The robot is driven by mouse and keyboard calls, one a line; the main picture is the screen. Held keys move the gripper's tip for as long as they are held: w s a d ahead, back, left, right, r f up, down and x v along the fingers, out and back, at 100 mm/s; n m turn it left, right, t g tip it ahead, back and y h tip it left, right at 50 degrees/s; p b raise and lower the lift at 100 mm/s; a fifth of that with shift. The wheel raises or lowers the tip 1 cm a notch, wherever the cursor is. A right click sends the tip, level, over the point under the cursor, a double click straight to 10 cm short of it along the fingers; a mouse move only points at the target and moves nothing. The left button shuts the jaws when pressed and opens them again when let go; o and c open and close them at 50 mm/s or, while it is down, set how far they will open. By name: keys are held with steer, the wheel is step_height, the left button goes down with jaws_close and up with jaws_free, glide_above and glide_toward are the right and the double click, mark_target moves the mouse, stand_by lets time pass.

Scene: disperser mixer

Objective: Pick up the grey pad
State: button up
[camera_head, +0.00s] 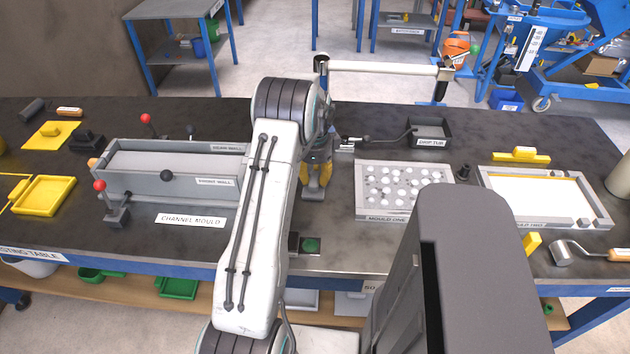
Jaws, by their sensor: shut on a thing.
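My gripper (316,182), with yellow fingers, points down over the middle of the dark table, between the channel mould (172,172) and the white-dotted mould (404,190). It is shut on a small grey piece (313,196) at its fingertips, which I take to be the grey pad. The fingers hide most of the pad. I cannot tell whether the pad touches the table top or hangs just above it. My white arm reaches across the view and covers the table left of the gripper.
The drip tub (430,131) stands behind the dotted mould. Red-knobbed levers (146,119) rise at the channel mould. A green button (311,245) sits at the front edge.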

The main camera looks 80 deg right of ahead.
mark_target(315, 174)
jaws_close()
steer(key=shift+r, duration=0.65)
step_height(315, 174, up, 2)
steer(key=shift+d+r, duration=0.1)
steer(key=shift+r, duration=0.1)
steer(key=s+a+r+b, duration=0.1)
steer(key=s+a+r, duration=0.4)
steer(key=s, duration=0.5)
step_height(315, 174, up, 2)
steer(key=shift+s+a+r+b, duration=0.15)
steer(key=shift+s+a+b, duration=0.05)
steer(key=shift+s+b, duration=0.1)
